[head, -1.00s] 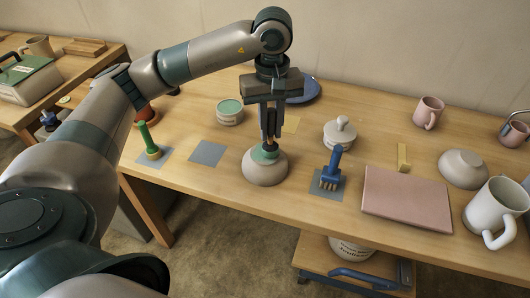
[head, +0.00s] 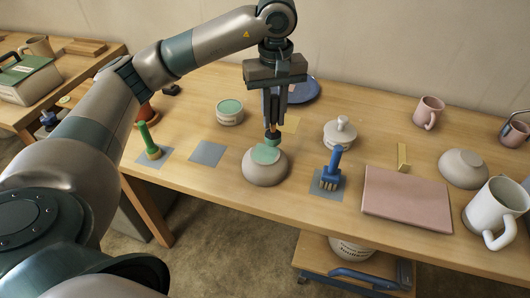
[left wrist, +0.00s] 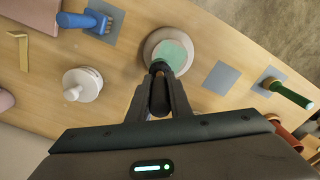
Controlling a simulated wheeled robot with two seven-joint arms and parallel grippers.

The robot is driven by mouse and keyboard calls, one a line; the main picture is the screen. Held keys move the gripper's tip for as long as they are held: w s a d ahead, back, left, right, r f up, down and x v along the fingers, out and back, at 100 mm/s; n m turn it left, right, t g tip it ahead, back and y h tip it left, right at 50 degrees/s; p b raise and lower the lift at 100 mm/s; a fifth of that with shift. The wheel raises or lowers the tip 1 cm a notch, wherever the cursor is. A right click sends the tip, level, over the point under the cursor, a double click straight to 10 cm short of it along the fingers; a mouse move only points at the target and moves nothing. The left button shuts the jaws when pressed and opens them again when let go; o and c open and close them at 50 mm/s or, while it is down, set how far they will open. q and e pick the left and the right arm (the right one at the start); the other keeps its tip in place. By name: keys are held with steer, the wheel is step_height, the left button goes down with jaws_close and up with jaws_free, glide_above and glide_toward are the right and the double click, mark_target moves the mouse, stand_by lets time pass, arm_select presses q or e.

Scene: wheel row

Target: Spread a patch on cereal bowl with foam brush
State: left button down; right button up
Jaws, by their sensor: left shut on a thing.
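The cereal bowl (head: 265,172) is grey-beige and sits upside down near the table's front edge. A green patch (head: 264,155) lies on its top; bowl (left wrist: 149,46) and patch (left wrist: 174,54) also show in the left wrist view. My left gripper (head: 273,126) is shut on the foam brush (head: 271,141), whose green-coated head points down at the far side of the bowl's top. The head appears just above the bowl; the fingers hide most of the handle. My right gripper is not in view.
A green-topped tub (head: 230,112) stands behind left. A green-handled brush (head: 148,140) and a blue brush (head: 331,171) stand on grey squares either side. A lidded white pot (head: 340,135), a pink board (head: 406,198) and a white mug (head: 494,213) are to the right.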

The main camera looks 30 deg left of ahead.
mark_target(274, 98)
arm_select(q)
steer(key=shift+r, duration=0.15)
steer(key=shift+r+p, duration=1.05)
steer(key=shift+r, duration=1.35)
